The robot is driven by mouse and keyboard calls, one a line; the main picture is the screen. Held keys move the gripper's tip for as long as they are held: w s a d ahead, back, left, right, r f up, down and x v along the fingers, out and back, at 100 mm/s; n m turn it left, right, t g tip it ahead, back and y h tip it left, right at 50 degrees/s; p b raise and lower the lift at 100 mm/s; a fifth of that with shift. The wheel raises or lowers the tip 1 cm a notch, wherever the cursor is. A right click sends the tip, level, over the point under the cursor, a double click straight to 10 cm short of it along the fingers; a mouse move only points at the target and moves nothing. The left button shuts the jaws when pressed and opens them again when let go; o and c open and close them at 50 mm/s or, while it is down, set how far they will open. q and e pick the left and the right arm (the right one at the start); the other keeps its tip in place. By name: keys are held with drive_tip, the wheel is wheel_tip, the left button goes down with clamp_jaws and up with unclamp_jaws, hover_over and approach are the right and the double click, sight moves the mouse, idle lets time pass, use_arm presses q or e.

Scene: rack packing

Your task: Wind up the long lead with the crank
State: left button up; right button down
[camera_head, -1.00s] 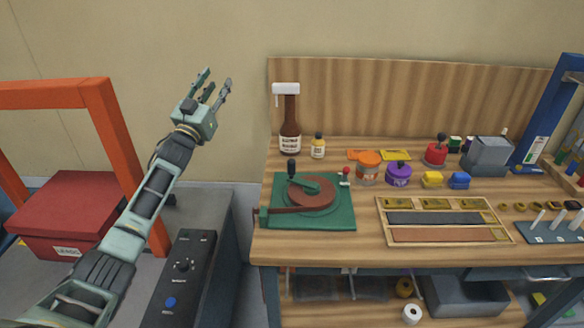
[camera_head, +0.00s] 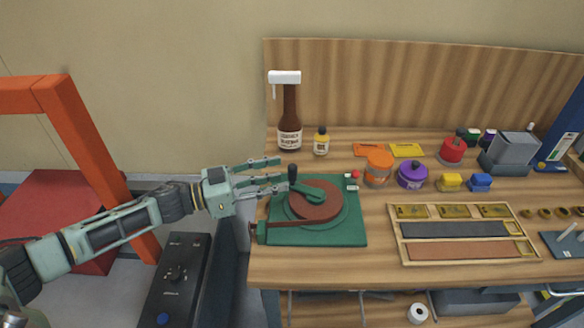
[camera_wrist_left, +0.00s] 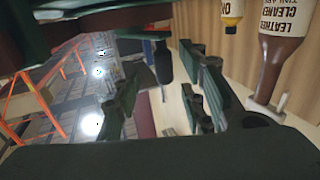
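A green winder base (camera_head: 345,236) sits at the bench's left end. Its round reel carries the brown lead (camera_head: 318,208), and a brown strip runs from it along the base's front to the left edge. A green crank (camera_head: 310,192) lies across the reel, with an upright black knob (camera_head: 292,172) at its left end. My left gripper (camera_head: 283,175) is open and empty, its spread fingers pointing right just beside the knob. In the left wrist view the dark knob (camera_wrist_left: 163,62) shows between the fingers; contact cannot be told. My right gripper is not in view.
A brown bottle (camera_head: 290,118) and a small yellow-labelled bottle (camera_head: 321,142) stand behind the winder. Orange (camera_head: 378,170) and purple (camera_head: 412,175) jars stand to its right. A wooden tray (camera_head: 395,240) with strips lies at right. An orange frame (camera_head: 105,150) stands at left.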

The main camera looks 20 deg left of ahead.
sight(293, 173)
use_arm(q)
drive_tip(key=p+x, duration=0.1)
drive_tip(key=x, duration=0.4)
drive_tip(key=shift+w+a+f, duration=0.1)
drive_tip(key=shift+w+a, duration=0.1)
drive_tip(key=shift+d, duration=0.2)
clamp_jaws()
drive_tip(key=shift+w, duration=0.1)
idle(0.4)
